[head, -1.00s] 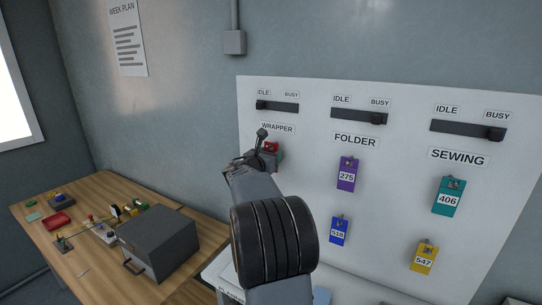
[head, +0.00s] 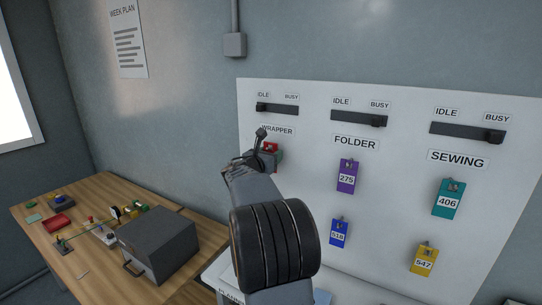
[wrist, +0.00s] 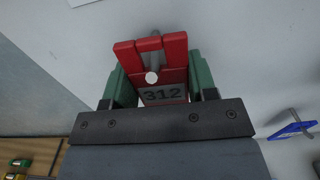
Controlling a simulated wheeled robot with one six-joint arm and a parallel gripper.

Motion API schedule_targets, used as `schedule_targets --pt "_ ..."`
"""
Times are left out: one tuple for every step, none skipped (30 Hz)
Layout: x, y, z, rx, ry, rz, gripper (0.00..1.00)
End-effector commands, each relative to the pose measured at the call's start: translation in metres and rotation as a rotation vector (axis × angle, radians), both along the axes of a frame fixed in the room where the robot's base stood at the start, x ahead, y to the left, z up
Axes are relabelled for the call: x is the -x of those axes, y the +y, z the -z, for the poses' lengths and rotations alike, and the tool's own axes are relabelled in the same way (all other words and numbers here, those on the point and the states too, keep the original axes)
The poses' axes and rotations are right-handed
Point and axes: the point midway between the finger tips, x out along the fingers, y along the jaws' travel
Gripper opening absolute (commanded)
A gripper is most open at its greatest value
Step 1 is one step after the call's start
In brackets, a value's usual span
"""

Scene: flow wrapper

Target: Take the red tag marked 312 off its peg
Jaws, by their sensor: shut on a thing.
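The red tag marked 312 (wrist: 162,94) is between the green finger pads of my gripper (wrist: 160,85) in the wrist view. The gripper is shut on it. The pale round end of a peg (wrist: 152,77) shows at the tag's upper part, with a grey shank behind; I cannot tell how far along the peg the tag sits. In the head view a bit of the red tag (head: 270,147) shows below the WRAPPER label, and my gripper (head: 268,155) and arm hide most of it.
The white board (head: 390,215) carries more tags: purple 275 (head: 346,178), teal 406 (head: 447,203), blue 518 (head: 339,235) and yellow 547 (head: 424,262). Sliders marked IDLE and BUSY run above. A wooden table (head: 85,240) with a grey box (head: 158,245) stands at the left.

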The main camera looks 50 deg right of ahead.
Motion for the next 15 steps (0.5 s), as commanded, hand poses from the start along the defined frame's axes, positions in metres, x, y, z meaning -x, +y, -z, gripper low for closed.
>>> schedule_targets --pt "0.0 0.003 0.0 0.001 -0.001 -0.001 0.3" --pt "0.001 0.004 0.0 0.001 -0.001 -0.001 0.3" --pt "0.001 0.006 0.0 0.001 0.0 -0.001 0.3" --pt "0.001 0.007 0.0 0.001 0.0 -0.001 0.3" --pt "0.001 0.008 0.0 0.001 0.0 -0.001 0.3" --pt "0.002 0.01 0.0 0.001 0.0 -0.001 0.3" --pt "0.002 0.011 0.0 0.001 0.0 -0.002 0.3" --pt "0.002 0.012 0.0 0.001 0.001 -0.002 0.3" --pt "0.003 0.014 0.0 0.001 0.001 -0.002 0.3" --pt "0.003 0.015 0.0 0.001 0.001 -0.002 0.3" --pt "0.003 0.016 0.0 0.001 0.001 -0.002 0.3" --pt "0.004 0.018 0.0 0.001 0.001 -0.002 0.3" --pt "0.004 0.019 0.0 0.001 0.001 -0.001 0.3" --pt "0.005 0.02 0.0 0.0 0.001 -0.001 0.3" --pt "0.005 0.022 0.0 0.0 0.001 -0.001 0.3"
